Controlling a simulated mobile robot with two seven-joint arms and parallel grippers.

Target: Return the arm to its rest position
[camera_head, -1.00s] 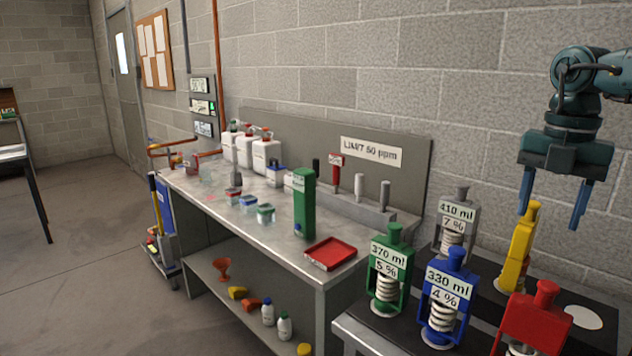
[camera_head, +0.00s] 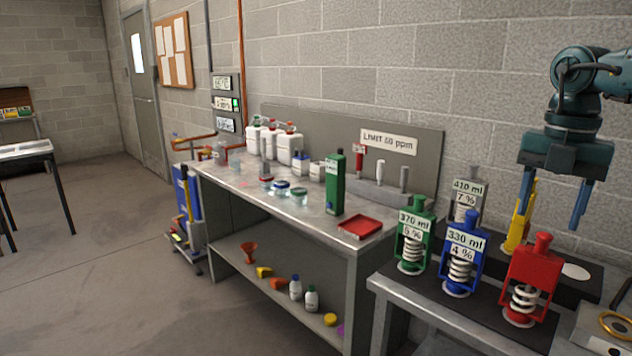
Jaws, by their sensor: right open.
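My right arm comes in from the right edge. Its gripper (camera_head: 551,205) is open and empty, with two blue fingers pointing down and well apart. It hangs above the right-hand table, in front of the wall. Its left finger overlaps the yellow heater unit (camera_head: 519,228) in the picture; I cannot tell whether they touch. My left gripper is not in view.
On the right table stand a green 370 ml unit (camera_head: 414,237), a blue 330 ml unit (camera_head: 463,252), a grey 410 ml unit (camera_head: 470,188) and a red unit (camera_head: 532,278). A metal bench (camera_head: 310,226) with a red tray (camera_head: 360,227) is left. Open floor (camera_head: 100,270) lies farther left.

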